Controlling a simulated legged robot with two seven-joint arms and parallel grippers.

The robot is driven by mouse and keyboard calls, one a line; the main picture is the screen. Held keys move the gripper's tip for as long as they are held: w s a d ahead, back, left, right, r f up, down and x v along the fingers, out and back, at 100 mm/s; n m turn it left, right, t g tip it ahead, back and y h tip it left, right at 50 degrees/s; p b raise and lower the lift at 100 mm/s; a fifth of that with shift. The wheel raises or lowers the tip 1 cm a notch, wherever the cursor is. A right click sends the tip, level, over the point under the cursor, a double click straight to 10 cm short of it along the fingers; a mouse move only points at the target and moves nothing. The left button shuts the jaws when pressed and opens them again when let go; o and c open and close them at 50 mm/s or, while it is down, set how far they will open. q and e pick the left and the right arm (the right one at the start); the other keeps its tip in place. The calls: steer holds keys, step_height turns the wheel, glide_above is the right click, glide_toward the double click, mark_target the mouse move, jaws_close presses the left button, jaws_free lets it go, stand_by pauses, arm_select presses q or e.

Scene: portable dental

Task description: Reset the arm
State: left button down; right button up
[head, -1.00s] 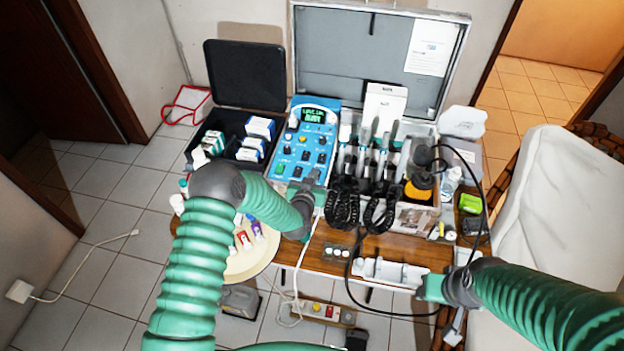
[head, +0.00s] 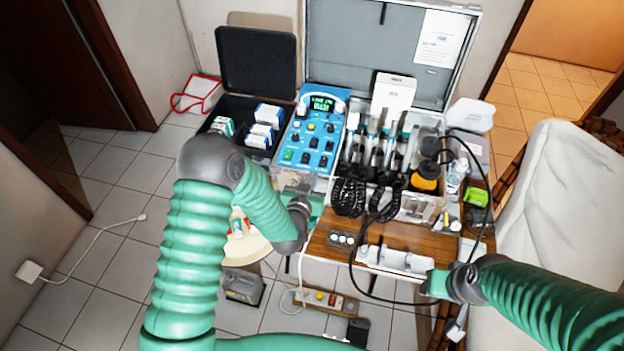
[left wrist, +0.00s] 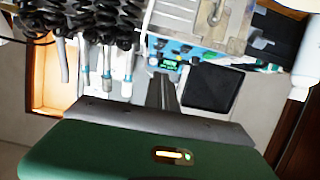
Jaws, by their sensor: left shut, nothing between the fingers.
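My left arm comes in from the left of the head view. Its gripper (head: 303,193) is over the front of the table, just below the blue control unit (head: 312,130). In the left wrist view the dark fingers (left wrist: 161,90) are together with nothing between them. My right arm comes in from the right. Its gripper end (head: 432,286) is low by the table's front right edge, beside a white holder (head: 396,260), and its fingers are too unclear to judge.
An open grey case (head: 385,60) holds handpieces with black coiled cords (head: 348,198). An open black box (head: 257,62) with small cartons stands left of it. A black cable (head: 352,285) loops near my right gripper. A power strip (head: 330,301) lies on the floor. A white chair (head: 555,200) stands right.

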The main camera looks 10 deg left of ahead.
arm_select(q)
steer(key=s+a+r+g, duration=0.1)
steer(key=s+g, duration=0.3)
steer(key=s, duration=0.4)
steer(key=s+a+r+g, duration=0.2)
steer(key=s+r+g, duration=0.1)
steer(key=s, duration=0.6)
steer(key=s+a+r+g, duration=0.1)
steer(key=s+g, duration=0.3)
steer(key=s, duration=0.5)
steer(key=shift+s+a+r+g, duration=0.15)
steer(key=shift+a+r+g, duration=0.1)
steer(key=shift+r+g, duration=0.2)
arm_select(e)
steer(key=shift+w+d+f, duration=0.1)
steer(key=shift+w+d, duration=0.05)
steer(key=shift+w, duration=0.05)
arm_select(q)
steer(key=shift+s+r, duration=0.1)
steer(key=shift+s, duration=0.05)
arm_select(e)
steer(key=shift+s, duration=0.2)
steer(key=shift+w, duration=0.1)
